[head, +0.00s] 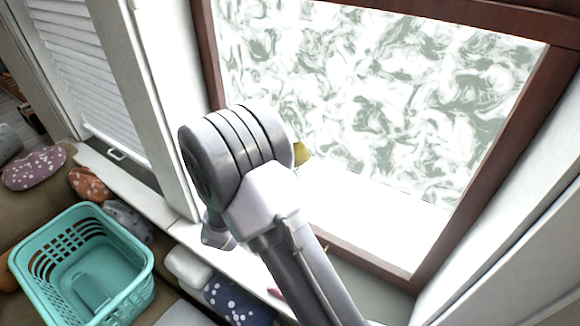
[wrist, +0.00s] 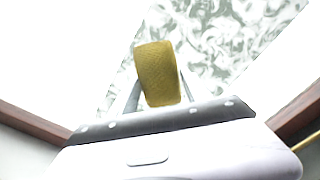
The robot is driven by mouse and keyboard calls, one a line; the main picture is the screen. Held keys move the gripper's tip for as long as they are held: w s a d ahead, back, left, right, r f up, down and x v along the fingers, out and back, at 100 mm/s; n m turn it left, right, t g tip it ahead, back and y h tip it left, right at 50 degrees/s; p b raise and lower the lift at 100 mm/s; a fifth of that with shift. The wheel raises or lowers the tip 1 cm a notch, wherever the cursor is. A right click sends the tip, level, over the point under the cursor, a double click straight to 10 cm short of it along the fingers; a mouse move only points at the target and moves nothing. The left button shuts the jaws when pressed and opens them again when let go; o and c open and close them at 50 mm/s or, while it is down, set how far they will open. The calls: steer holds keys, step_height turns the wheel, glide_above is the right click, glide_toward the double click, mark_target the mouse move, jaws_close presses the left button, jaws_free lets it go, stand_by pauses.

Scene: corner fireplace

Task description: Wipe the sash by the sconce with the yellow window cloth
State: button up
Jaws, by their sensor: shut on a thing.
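The yellow window cloth (wrist: 158,75) stands folded between the fingers of my gripper (wrist: 160,95) in the wrist view. My gripper is shut on it. In the head view only a small corner of the cloth (head: 301,153) shows past my arm, which hides the fingers. The sash (head: 380,100) is a brown-framed window pane with a smeary grey-green and white pattern over its upper part. A lower band of the pane looks plain white. The cloth is in front of the pane near its left side; I cannot tell if it touches. I cannot make out a sconce.
A teal basket (head: 136,284) stands at the lower left. Patterned cushions or stones (head: 35,168) lie near it, and a dark blue white-dotted one (head: 238,302) lies below the sill. A window with white blinds (head: 85,70) is at the left. White wall edges flank the sash.

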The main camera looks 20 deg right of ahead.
steer(key=shift+s+d+r+b, duration=0.25)
steer(key=shift+s+d+b, duration=0.4)
steer(key=shift+s+d, duration=1)
steer(key=shift+s+d+r+b, duration=0.3)
steer(key=shift+s+d+b, duration=0.45)
steer(key=shift+s, duration=1.5)
steer(key=shift+s+d+r+b, duration=0.25)
steer(key=shift+s+d+b, duration=0.25)
steer(key=shift+s+d, duration=1.2)
steer(key=shift+s+a+r+p, duration=0.1)
steer(key=shift+s+r+p, duration=0.3)
steer(key=shift+p, duration=0.6)
steer(key=shift+s+p, duration=0.2)
steer(key=shift+p, duration=0.85)
steer(key=s+d+p, duration=0.1)
steer(key=p, duration=0.2)
steer(key=shift+s+d+f+p, duration=0.25)
steer(key=shift+s+d+p, duration=0.1)
steer(key=shift+s+p, duration=0.25)
step_height(320, 180, up, 2)
steer(key=shift+r+p, duration=0.1)
steer(key=shift+p, duration=1.1)
steer(key=w+a+b, duration=0.4)
steer(key=w+a, duration=0.5)
steer(key=w, duration=0.5)
steer(key=shift+w+a, duration=0.3)
steer(key=shift+a, duration=0.1)
steer(key=shift+v, duration=2.9)
